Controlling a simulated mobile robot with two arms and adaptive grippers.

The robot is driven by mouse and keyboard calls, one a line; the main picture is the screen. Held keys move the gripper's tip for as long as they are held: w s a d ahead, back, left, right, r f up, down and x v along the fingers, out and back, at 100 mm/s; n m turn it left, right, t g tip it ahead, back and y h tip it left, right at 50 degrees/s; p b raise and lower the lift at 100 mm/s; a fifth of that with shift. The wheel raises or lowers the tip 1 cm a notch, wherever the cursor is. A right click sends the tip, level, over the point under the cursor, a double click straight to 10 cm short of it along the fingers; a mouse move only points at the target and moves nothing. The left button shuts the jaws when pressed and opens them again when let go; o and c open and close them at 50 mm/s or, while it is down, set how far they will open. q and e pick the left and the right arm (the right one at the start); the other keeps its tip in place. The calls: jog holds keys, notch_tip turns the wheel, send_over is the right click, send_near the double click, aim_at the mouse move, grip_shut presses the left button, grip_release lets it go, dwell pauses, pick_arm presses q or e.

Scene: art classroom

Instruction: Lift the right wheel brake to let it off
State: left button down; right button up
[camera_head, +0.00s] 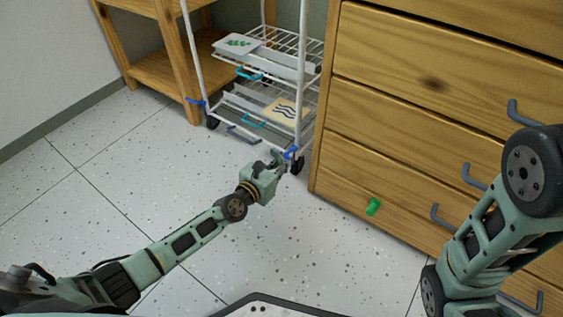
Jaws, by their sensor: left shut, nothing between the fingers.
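A white wire trolley (303,62) on small black wheels stands on the floor at the upper middle. Its right wheel brake is a small blue lever (291,152) just above the right front wheel (297,166). Another blue brake lever (196,102) shows at the left front wheel (212,122). My left gripper (277,158) is shut and empty, its fingertips right beside the right brake lever. I cannot tell whether they touch it. My right arm comes in at the right edge, and its gripper is out of the picture.
A wooden drawer cabinet (350,152) with grey handles stands close to the trolley's right side. A wooden shelf (160,75) stands behind left. A green object (373,206) shows at the cabinet's lower front. The speckled floor (110,190) at left is clear.

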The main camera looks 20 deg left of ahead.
pick_arm(q)
jog(key=shift+w+r, duration=0.15)
jog(key=shift+r, duration=0.4)
jog(key=shift+f+b, duration=0.65)
jog(key=shift+f, duration=0.15)
jog(key=f+v, duration=0.1)
jog(key=v, duration=0.6)
jog(key=shift+p, duration=0.3)
